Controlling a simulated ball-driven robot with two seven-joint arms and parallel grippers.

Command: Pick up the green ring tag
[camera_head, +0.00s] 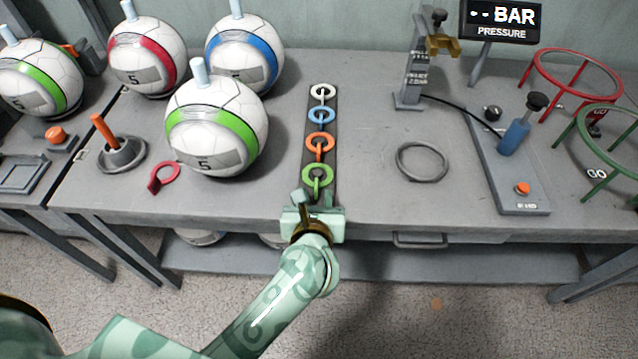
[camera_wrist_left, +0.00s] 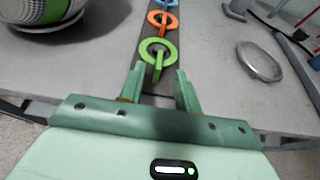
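The green ring tag (camera_head: 317,179) lies at the near end of a dark strip (camera_head: 311,203), in line with orange, blue and white ring tags. My left gripper (camera_head: 316,200) is just on the near side of the green tag, above the table's front edge. In the left wrist view the green ring tag (camera_wrist_left: 158,53) lies ahead of the two fingers (camera_wrist_left: 160,82), which stand apart with nothing between them. My right gripper is in neither view.
The orange tag (camera_head: 320,146), blue tag (camera_head: 323,112) and white tag (camera_head: 323,92) lie beyond. A green-banded ball (camera_head: 216,125) stands left, with a red ring tag (camera_head: 163,178) lying near it. A grey metal ring (camera_head: 421,162) lies right, with clear table between.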

